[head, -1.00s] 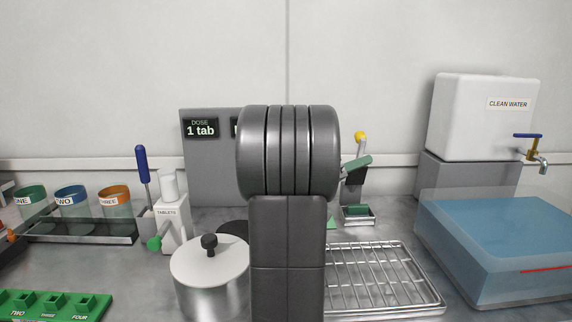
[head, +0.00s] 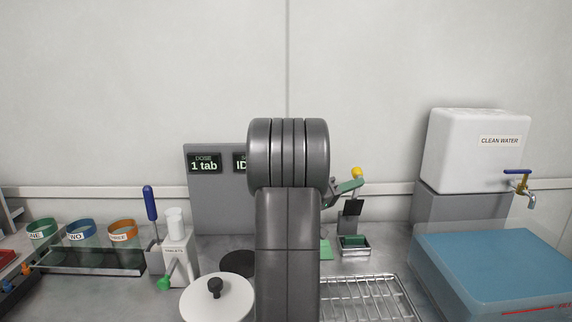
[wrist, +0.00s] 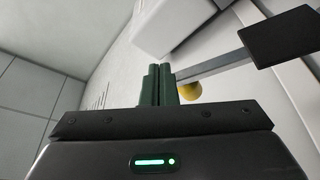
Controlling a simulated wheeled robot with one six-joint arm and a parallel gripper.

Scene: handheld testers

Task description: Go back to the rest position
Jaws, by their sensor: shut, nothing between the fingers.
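My gripper (head: 350,186) shows in the head view as a small green tip just right of my dark arm, which hides the rest of it. In the wrist view its two dark green fingers (wrist: 160,85) are together with nothing between them. A yellow ball (head: 357,172) on a stand appears beside the fingertips in the head view. The ball also shows just right of the fingers in the wrist view (wrist: 190,92); I cannot tell whether they touch. A black plate (head: 353,207) sits on the same stand, below the ball.
A white-lidded pot (head: 218,302) and a tablets dispenser (head: 177,250) stand left of my arm. A wire rack (head: 365,300) and a blue-topped tank (head: 495,265) lie right. A clean water container (head: 475,150) stands behind. Labelled cups (head: 80,236) are far left. The upper wall is bare.

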